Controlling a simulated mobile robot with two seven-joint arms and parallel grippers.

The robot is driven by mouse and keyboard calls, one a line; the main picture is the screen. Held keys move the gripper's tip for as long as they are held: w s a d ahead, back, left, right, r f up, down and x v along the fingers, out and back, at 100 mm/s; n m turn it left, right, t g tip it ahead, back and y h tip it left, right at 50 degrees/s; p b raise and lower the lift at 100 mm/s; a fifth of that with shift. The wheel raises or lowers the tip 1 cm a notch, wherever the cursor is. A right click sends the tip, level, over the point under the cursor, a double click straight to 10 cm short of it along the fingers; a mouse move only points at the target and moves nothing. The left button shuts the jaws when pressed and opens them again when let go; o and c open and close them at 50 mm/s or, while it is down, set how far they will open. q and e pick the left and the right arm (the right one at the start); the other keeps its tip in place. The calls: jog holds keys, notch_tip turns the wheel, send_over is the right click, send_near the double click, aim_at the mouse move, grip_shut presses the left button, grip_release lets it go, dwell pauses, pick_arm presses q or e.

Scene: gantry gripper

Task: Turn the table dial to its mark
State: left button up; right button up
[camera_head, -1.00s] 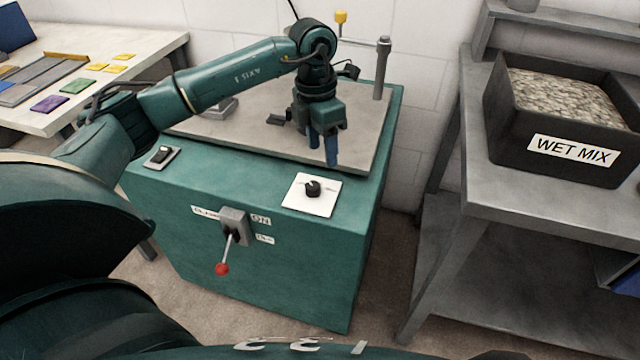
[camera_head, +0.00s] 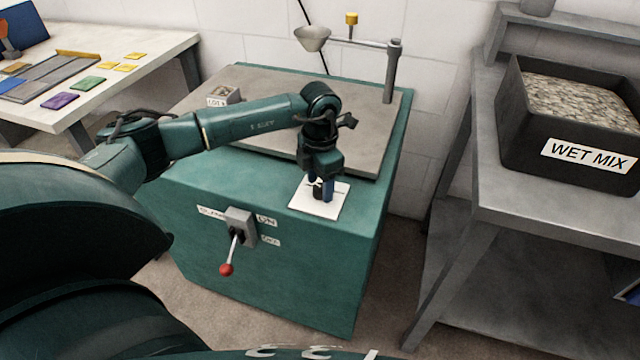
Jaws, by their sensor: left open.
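The table dial (camera_head: 317,195) is a small black knob on a white square plate (camera_head: 304,207) at the front right of the green cabinet's top. My left gripper (camera_head: 322,193) points down over the plate, its two blue fingers apart and right at the knob, one on each side as far as I can see. Whether the fingers touch the knob cannot be told. The fingers hide much of the knob and the plate's markings. My right gripper is not in view.
The green cabinet (camera_head: 290,285) has a red-tipped lever (camera_head: 227,268) on its front. A post with a funnel (camera_head: 313,38) stands on the grey top plate behind. A bench at right bears a black WET MIX bin (camera_head: 530,140). A white table (camera_head: 150,50) stands at left.

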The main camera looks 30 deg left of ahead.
pick_arm(q)
jog(key=shift+f, duration=0.45)
jog(key=c, duration=1)
jog(key=shift+o, duration=0.2)
